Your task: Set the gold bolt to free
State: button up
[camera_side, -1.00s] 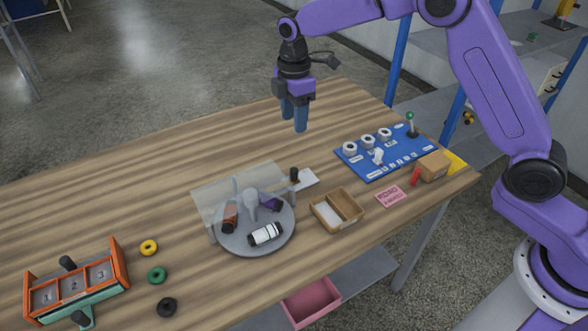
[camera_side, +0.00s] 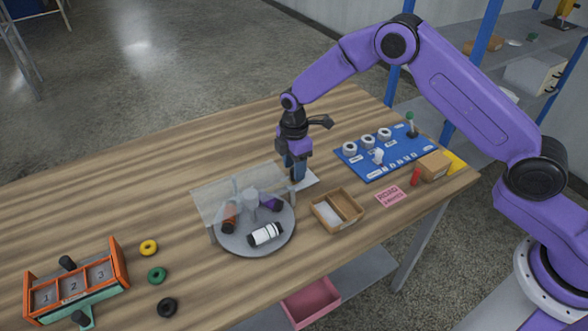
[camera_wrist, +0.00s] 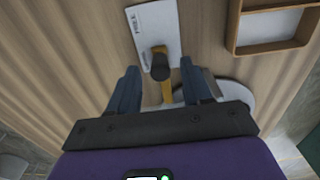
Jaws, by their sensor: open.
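The gold bolt (camera_wrist: 166,92) shows in the wrist view as a short gold bar with a black knob (camera_wrist: 160,66) at one end. The knob is by the edge of a white plate (camera_wrist: 155,32), which carries small lettering too small to read surely. The plate also shows in the side view (camera_side: 309,181). My gripper (camera_side: 295,178) is low over the bolt, hiding it in the side view. In the wrist view my gripper (camera_wrist: 160,82) is open, with one finger on each side of the bolt and knob; contact is not visible.
A grey turntable (camera_side: 235,246) with bottles and a clear screen (camera_side: 225,195) stands close at left of my gripper. A wooden divided tray (camera_side: 337,210) is at right. A blue panel (camera_side: 385,155) lies further right.

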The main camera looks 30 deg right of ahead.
jog(key=shift+f, duration=0.9)
grip_shut()
jog(key=shift+d, duration=2.3)
grip_release()
